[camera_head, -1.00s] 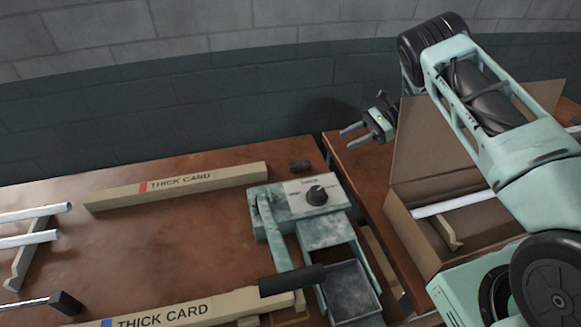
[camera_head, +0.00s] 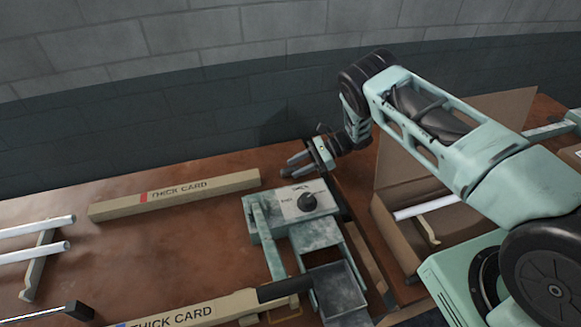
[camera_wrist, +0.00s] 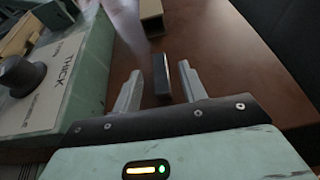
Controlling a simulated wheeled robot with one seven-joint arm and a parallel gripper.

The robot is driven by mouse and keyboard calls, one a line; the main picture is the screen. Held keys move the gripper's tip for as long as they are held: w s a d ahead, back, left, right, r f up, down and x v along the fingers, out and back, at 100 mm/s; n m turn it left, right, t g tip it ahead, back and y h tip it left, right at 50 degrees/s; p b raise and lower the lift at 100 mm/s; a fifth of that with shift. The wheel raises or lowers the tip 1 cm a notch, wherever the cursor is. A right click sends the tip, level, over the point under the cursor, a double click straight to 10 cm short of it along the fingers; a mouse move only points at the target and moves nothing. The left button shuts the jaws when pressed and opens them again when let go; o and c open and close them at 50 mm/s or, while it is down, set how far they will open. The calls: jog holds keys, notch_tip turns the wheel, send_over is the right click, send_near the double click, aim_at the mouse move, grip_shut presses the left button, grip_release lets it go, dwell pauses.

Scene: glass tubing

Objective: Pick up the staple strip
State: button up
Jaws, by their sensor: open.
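The staple strip appears to be the small dark bar (camera_wrist: 161,78) lying on the brown table in the wrist view. It lies between the two finger lines of my gripper (camera_wrist: 159,72), with a gap visible on its right side. My gripper is open, with its fingers pointing along the bar. In the head view my gripper (camera_head: 288,166) is low beside the back of the green machine, and the bar is hidden or cannot be made out there. I cannot tell whether the fingers touch the table.
The green machine with a dial (camera_head: 305,202) stands close beside my gripper. An open cardboard box (camera_head: 400,255) stands on the right.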

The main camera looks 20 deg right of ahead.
jog(key=shift+x, duration=0.9)
jog(key=shift+c, duration=0.3)
grip_shut()
jog(key=shift+w+r, duration=0.1)
